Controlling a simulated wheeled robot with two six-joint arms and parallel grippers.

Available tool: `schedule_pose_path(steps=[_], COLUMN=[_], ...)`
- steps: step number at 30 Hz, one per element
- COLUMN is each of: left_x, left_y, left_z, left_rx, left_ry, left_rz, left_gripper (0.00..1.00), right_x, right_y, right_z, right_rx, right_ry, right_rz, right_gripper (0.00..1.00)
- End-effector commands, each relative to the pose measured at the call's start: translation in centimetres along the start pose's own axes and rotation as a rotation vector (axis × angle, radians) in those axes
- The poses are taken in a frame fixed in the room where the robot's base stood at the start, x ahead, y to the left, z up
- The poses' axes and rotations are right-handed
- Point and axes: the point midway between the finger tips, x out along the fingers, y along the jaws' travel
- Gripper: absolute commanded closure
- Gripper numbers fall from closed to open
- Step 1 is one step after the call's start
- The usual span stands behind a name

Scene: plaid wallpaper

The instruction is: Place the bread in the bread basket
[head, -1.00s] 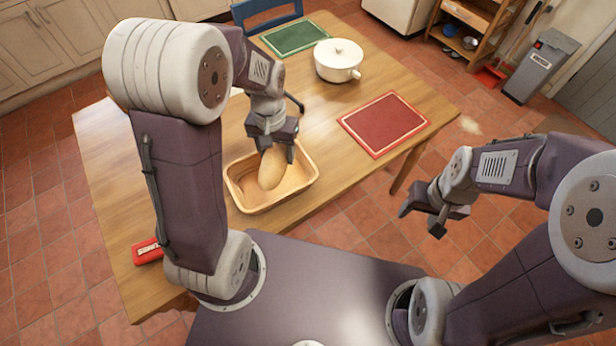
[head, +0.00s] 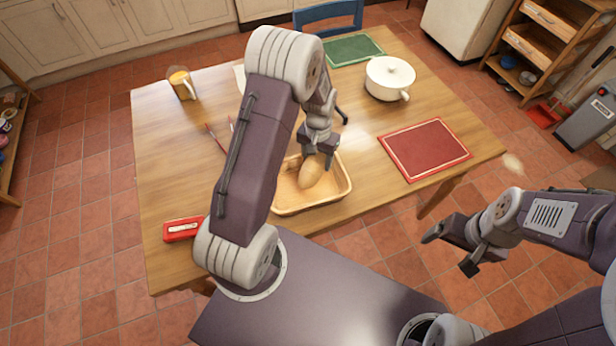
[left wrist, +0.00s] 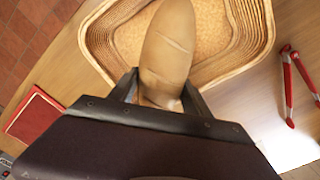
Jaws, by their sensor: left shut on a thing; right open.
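The bread (head: 311,173) is a brown oval loaf with shallow cuts on top. My left gripper (head: 320,156) is shut on one end of it. The bread basket (head: 335,193) is a tan woven rectangular basket on the table, and the bread is over or inside its opening; I cannot tell if it touches the bottom. In the left wrist view the bread (left wrist: 168,45) sits between the fingers of the left gripper (left wrist: 158,92), with the basket rim (left wrist: 92,35) around it. My right gripper (head: 452,250) is open and empty, off the table's right front edge.
A mug (head: 182,84) stands at the back left. A red object (head: 182,229) lies at the front left. Red-handled utensils (left wrist: 288,85) lie beside the basket.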

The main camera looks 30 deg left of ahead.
Motion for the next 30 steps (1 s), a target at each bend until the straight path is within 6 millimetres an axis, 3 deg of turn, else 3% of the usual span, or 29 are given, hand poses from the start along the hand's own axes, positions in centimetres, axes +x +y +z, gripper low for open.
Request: schedule_pose_path(steps=[3, 7, 11, 18, 29, 30], left_x=[1.3, 1.9, 2.2, 5.9, 6.4, 6.4], left_y=[-0.9, -1.3, -1.3, -1.3, -1.3, -1.3], left_z=[2.1, 3.1, 3.2, 3.2, 3.1, 3.1], left_rx=[-0.002, 0.000, 0.001, 0.001, 0.001, 0.001], left_ry=[-0.002, 0.001, 0.001, 0.001, 0.002, 0.002], left_rz=[0.000, 0.000, 0.000, 0.000, 0.000, 0.000], left_gripper=[1.00, 1.00, 1.00, 1.00, 1.00, 0.38], right_x=[-0.1, -0.1, -0.1, -0.1, 0.3, 0.2], right_y=[0.0, 0.0, 0.0, 0.0, 0.0, 0.0], right_z=[0.0, 0.0, 0.0, 0.0, 0.0, 0.0], right_rx=[0.000, 0.000, 0.000, 0.000, 0.000, 0.000], right_ry=[0.000, 0.000, 0.000, 0.000, 0.000, 0.000], right_rz=[0.000, 0.000, 0.000, 0.000, 0.000, 0.000], right_gripper=[0.16, 0.16, 0.16, 0.16, 0.16, 0.16])
